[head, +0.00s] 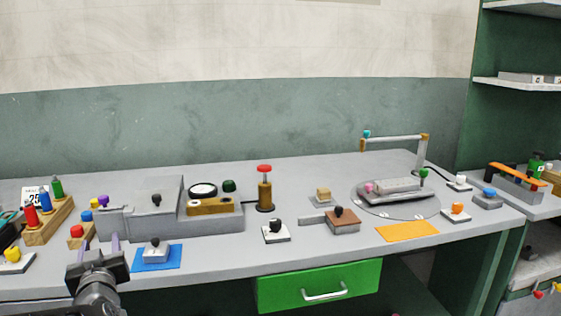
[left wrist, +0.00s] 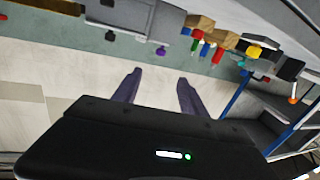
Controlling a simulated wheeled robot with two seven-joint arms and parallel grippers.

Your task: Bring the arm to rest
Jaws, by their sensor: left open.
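My left gripper (head: 99,244) is in the lower left of the head view, at the front edge of the grey bench (head: 215,262). Its two purple fingers are apart with nothing between them. In the left wrist view the fingers (left wrist: 158,90) also stand apart and empty, with pale floor or wall behind them. My right gripper is in neither view.
A grey press housing (head: 140,215) stands behind the left gripper. A wooden rack (head: 50,220) with coloured bottles is at the left. A red-topped plunger (head: 264,185), a round turntable (head: 365,205) and an orange mat (head: 407,231) are further right. A green drawer (head: 300,290) sits below the bench.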

